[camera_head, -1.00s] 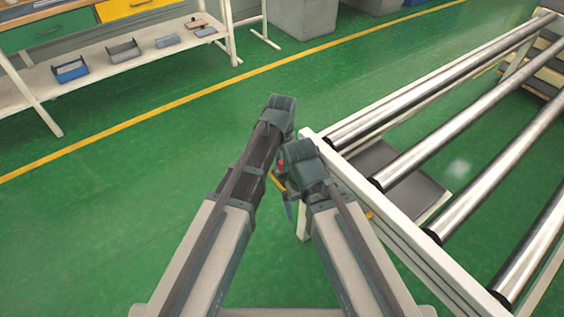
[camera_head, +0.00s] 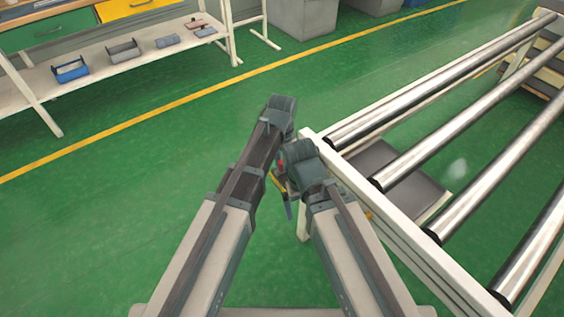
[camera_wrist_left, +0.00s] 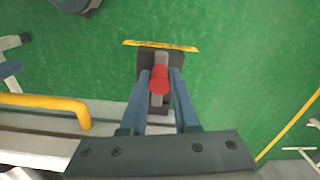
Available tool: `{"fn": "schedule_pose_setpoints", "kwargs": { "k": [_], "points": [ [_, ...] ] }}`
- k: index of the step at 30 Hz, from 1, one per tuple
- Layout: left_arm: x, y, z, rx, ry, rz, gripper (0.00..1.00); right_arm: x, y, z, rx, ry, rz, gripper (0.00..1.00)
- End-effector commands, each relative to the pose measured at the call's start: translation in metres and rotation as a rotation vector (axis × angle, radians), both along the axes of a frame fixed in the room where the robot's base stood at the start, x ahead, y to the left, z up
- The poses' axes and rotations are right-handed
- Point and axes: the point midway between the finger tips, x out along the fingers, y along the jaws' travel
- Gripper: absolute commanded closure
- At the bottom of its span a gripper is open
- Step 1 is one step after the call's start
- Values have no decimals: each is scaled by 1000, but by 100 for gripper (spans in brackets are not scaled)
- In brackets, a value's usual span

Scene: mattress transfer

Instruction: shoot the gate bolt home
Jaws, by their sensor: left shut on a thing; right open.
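My left gripper (camera_wrist_left: 160,88) is shut on the red bolt knob (camera_wrist_left: 160,78), one blue-grey finger on each side. Under the knob is a dark bolt bracket (camera_wrist_left: 145,68) with a grey strip along its middle. A yellow-and-black strip (camera_wrist_left: 160,46) crosses its far end. In the head view a small patch of the red knob (camera_head: 281,165) shows between my arms; the bolt itself is mostly hidden there. My right gripper (camera_head: 288,207) is lower and just right of the left one, open, its fingers largely hidden by its wrist.
A roller conveyor with a white frame (camera_head: 400,240) fills the right side, close to my right arm. A yellow bent bar (camera_wrist_left: 50,102) lies left of my fingers. A shelf bench (camera_head: 110,70) stands far left. Green floor between is clear.

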Motion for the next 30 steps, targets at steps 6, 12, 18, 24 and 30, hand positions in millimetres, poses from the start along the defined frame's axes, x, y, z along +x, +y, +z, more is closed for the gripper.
{"fn": "schedule_pose_setpoints", "kwargs": {
  "k": [6,12,18,24,30],
  "points": [
    [0,0,0,0,0,0,100,0,0,0,0,0,0,0],
    [7,-7,0,0,0,-1,100,0,0,0,0,0,0,0],
    [24,-31,0,0,0,-2,100,0,0,0,0,0,0,0],
    [24,-32,0,-3,-3,0,100,0,0,0,0,0,0,0],
    [24,-32,0,-3,-3,-1,46,0,0,0,0,0,0,0]
  ]
}}
